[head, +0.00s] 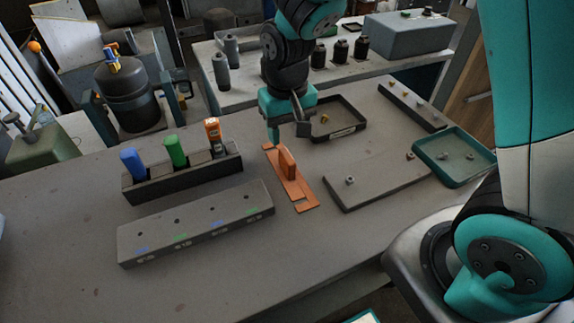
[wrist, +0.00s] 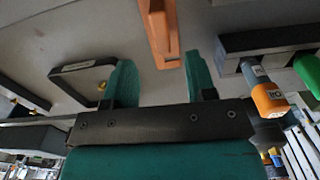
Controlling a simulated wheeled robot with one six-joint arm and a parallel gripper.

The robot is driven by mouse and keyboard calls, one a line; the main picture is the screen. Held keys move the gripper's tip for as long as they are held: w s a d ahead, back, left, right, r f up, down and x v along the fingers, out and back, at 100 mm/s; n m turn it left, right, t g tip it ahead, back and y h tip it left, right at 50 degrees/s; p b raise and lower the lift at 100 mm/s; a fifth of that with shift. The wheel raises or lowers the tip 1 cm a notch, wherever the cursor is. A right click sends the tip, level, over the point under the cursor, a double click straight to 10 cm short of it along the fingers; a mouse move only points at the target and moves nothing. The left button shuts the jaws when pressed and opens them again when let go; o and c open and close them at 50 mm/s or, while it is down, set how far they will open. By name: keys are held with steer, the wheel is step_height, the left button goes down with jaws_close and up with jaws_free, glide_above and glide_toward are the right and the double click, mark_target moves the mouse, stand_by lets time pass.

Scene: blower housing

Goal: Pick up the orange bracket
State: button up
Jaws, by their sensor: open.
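The orange bracket (head: 290,178) lies flat on the grey table in the middle of the head view, with an upright rib along its plate. In the wrist view the bracket (wrist: 158,30) shows at the top centre, beyond the fingertips and partly cut off by the frame. My gripper (head: 274,138) is above the far end of the bracket in the head view. In the wrist view my gripper (wrist: 158,75) has its two green fingers wide apart with nothing between them. I cannot tell exactly how high the fingertips are above the bracket.
A dark rack (head: 185,178) with blue, green and orange-topped tools stands to the left. A grey block (head: 197,222) with labelled holes lies in front of it. A black tray (head: 340,120), a flat plate (head: 378,182) and a teal tray (head: 453,152) lie to the right.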

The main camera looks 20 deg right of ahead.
mark_target(287, 155)
step_height(287, 155, down, 9)
steer(key=shift+f+p, duration=0.1)
steer(key=shift+p, duration=0.55)
jaws_close()
